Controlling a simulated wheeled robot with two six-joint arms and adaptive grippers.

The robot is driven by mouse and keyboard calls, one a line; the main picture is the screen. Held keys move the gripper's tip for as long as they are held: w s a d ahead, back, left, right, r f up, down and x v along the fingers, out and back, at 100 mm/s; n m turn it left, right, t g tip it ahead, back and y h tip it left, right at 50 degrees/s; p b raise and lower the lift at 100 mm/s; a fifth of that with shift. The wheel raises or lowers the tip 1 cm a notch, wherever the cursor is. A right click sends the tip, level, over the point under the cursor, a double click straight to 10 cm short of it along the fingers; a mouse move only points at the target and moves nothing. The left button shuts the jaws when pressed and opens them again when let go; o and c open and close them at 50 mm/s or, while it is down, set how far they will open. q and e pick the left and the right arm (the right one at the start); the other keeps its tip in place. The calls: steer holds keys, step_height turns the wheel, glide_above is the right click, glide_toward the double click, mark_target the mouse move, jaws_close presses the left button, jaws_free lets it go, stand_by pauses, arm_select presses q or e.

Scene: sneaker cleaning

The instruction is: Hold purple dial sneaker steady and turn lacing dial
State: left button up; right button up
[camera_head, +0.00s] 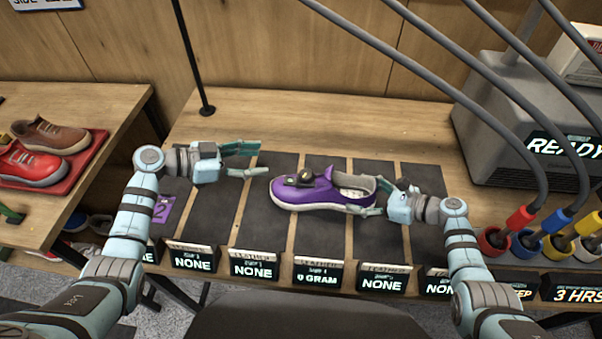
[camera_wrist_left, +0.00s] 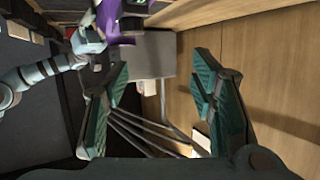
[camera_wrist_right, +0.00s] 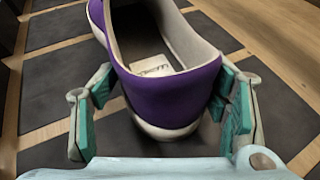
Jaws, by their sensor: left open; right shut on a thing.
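The purple sneaker (camera_head: 300,192) lies on the dark mats with its toe to the left, its white sole down. Its dark lacing dial (camera_head: 304,179) sits on top of the front part. My right gripper (camera_head: 364,195) is shut on the heel end; in the right wrist view the purple heel (camera_wrist_right: 175,98) is between its two fingers. My left gripper (camera_head: 263,160) is open and empty, left of the toe and apart from it. In the left wrist view the sneaker (camera_wrist_left: 109,20) shows at the top, beyond the open fingers.
Label blocks (camera_head: 254,265) stand along the table's front edge. A grey machine (camera_head: 520,125) and cups with coloured tools (camera_head: 495,240) are on the right. A red tray (camera_head: 75,170) with other shoes is on the left shelf. The mats left of the sneaker are mostly clear.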

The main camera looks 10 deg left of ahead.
mark_target(300, 174)
arm_select(q)
steer(key=shift+m+g, duration=0.5)
steer(key=shift+g, duration=0.4)
steer(key=s+x, duration=0.1)
steer(key=x, duration=0.7)
steer(key=s+x, duration=0.1)
steer(key=x, duration=0.3)
steer(key=shift+s+d+f, duration=0.3)
steer(key=shift+d+f, duration=0.05)
steer(key=shift+d, duration=0.15)
steer(key=c, duration=1.1)
steer(key=shift+a+m+g, duration=0.1)
steer(key=shift+m+g, duration=0.3)
steer(key=shift+g, duration=0.1)
steer(key=shift+c, duration=0.2)
steer(key=shift+m+g+h, duration=0.4)
steer(key=shift+h, duration=0.1)
steer(key=o, duration=1.1)
steer(key=shift+o, duration=0.2)
